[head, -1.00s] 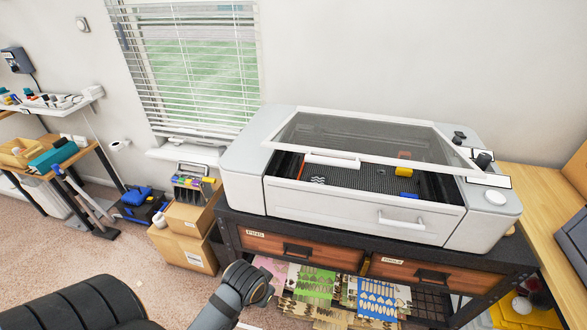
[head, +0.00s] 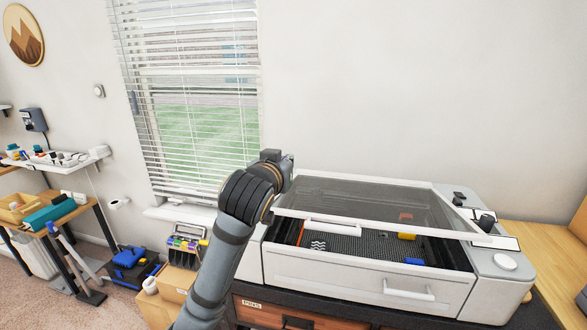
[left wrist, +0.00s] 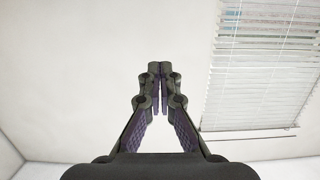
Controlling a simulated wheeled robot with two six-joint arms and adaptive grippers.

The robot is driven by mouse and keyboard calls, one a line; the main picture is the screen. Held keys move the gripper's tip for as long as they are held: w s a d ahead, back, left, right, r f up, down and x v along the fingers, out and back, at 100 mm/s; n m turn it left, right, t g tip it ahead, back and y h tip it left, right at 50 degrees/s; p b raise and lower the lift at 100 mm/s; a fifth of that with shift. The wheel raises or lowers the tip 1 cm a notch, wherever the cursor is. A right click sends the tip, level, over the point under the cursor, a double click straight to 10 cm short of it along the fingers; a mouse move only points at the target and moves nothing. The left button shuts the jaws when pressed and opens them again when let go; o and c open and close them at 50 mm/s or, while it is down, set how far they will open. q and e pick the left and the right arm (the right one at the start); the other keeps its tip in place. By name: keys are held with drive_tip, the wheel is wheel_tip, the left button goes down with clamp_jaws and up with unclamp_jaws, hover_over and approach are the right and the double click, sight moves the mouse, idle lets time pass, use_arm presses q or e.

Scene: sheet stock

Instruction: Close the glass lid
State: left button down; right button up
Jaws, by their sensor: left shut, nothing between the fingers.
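The glass lid (head: 370,203) has a white frame and a dark see-through pane. It stands partly raised over the white machine (head: 365,280), tilted, with a gap along its front edge above the dark bed. My left gripper shows best in the left wrist view (left wrist: 160,72), where its fingers are together and empty, facing the bare wall. In the head view my left arm rises to the lid's back left corner, and its wrist covers part of the machine's left side. The gripper's fingers are mostly hidden there. My right gripper is not in view.
Inside the bed lie a blue block (head: 414,261), a yellow block (head: 406,236) and a small striped piece (head: 318,244). A window with blinds (head: 190,100) is behind my arm. A wooden desk (head: 555,245) stands at the right. The space above the lid is clear.

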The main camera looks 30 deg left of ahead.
use_arm(q)
drive_tip(key=r+p+x, duration=0.2)
drive_tip(key=p+x, duration=0.2)
drive_tip(key=x, duration=0.5)
drive_tip(key=f+p, duration=0.1)
drive_tip(key=f, duration=0.1)
drive_tip(key=s+f, duration=0.1)
drive_tip(key=f, duration=0.2)
drive_tip(key=shift+d+f+p, duration=0.1)
drive_tip(key=shift+p, duration=0.25)
